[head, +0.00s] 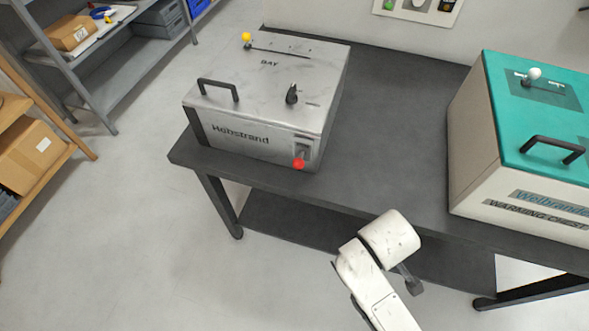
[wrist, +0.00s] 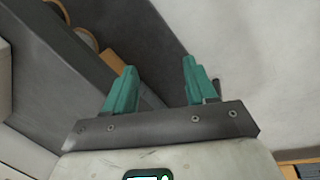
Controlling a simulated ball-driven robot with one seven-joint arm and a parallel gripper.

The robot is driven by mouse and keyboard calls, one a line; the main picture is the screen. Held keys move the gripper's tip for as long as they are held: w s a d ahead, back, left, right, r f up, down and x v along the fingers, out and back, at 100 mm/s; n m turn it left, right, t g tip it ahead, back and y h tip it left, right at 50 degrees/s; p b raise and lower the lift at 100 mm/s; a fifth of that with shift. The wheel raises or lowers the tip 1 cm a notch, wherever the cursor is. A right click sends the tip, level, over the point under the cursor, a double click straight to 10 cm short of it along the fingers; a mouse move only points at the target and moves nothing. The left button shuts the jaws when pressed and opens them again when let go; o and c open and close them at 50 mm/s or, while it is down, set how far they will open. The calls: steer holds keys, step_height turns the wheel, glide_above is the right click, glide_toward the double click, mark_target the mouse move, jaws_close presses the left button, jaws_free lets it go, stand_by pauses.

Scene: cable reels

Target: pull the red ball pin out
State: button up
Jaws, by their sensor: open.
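The red ball pin (head: 299,163) sits low on the front face of the silver Hobstrand box (head: 240,136), near its right end. The box stands on the dark table's left part. My arm comes up from the bottom of the head view, below and to the right of the pin, in front of the table edge and well apart from the pin. In the wrist view my gripper (wrist: 157,90) shows two green fingers, spread apart with nothing between them. The red ball pin does not show in the wrist view.
The silver box has a black handle (head: 218,88), a black knob (head: 291,94) and a yellow ball (head: 246,37) on top. A teal-lidded warming chest (head: 530,150) stands at the right. The table (head: 390,130) between them is clear. Shelves (head: 105,75) stand at the left.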

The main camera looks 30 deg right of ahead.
steer(key=w+a+n+h, duration=0.1)
steer(key=w+n+h, duration=0.3)
steer(key=w+n, duration=0.15)
steer(key=n+t+h+b, duration=0.3)
steer(key=n+t+h, duration=0.6)
steer(key=n, duration=0.5)
glide_toward(295, 168)
steer(key=shift+t+y, duration=0.3)
steer(key=shift+y, duration=0.2)
steer(key=x, duration=0.3)
steer(key=p+x, duration=0.1)
steer(key=x, duration=0.5)
steer(key=shift+s+d+r+p, duration=0.2)
steer(key=shift+s+r+p, duration=0.05)
steer(key=shift+r+p, duration=0.1)
jaws_close()
